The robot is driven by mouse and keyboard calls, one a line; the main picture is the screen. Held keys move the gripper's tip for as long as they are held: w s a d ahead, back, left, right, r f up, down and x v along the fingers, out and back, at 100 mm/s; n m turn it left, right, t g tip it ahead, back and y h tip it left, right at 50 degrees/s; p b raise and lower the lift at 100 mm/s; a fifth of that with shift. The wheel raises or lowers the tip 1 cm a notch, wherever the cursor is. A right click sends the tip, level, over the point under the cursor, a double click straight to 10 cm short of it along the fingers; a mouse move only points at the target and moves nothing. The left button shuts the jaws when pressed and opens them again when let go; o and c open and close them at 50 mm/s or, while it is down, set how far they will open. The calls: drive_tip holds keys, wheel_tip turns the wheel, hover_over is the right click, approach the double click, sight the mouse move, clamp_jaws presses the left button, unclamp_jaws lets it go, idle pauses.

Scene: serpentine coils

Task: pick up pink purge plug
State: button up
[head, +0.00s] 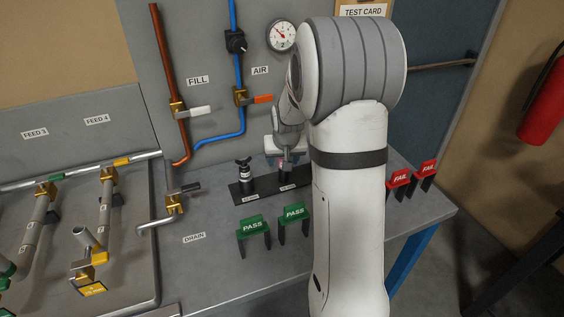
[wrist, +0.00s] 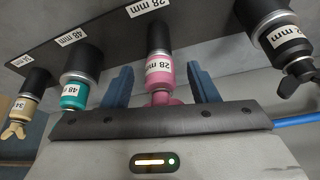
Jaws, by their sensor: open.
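The pink purge plug (wrist: 159,72) stands in the black holder in the wrist view, with a "28 mm" label on its body and a pink wing nut at its end. My gripper (wrist: 161,88) is open, with one blue finger on each side of the pink plug. The fingers look apart from it. In the head view my gripper (head: 286,158) is at the black holder on the bench, partly hidden by my own arm. The pink plug is barely visible there.
A teal plug (wrist: 75,90) and a beige plug (wrist: 22,105) are left of the pink one, and a black plug (wrist: 284,40) is right. Green PASS stands (head: 253,228) are in front of the holder. Red FAIL stands (head: 398,178) are at the right.

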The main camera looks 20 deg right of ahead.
drive_tip(key=shift+f, duration=0.25)
drive_tip(key=shift+c, duration=0.3)
drive_tip(key=c, duration=0.9)
drive_tip(key=shift+w, duration=0.1)
drive_tip(key=shift+c, duration=0.2)
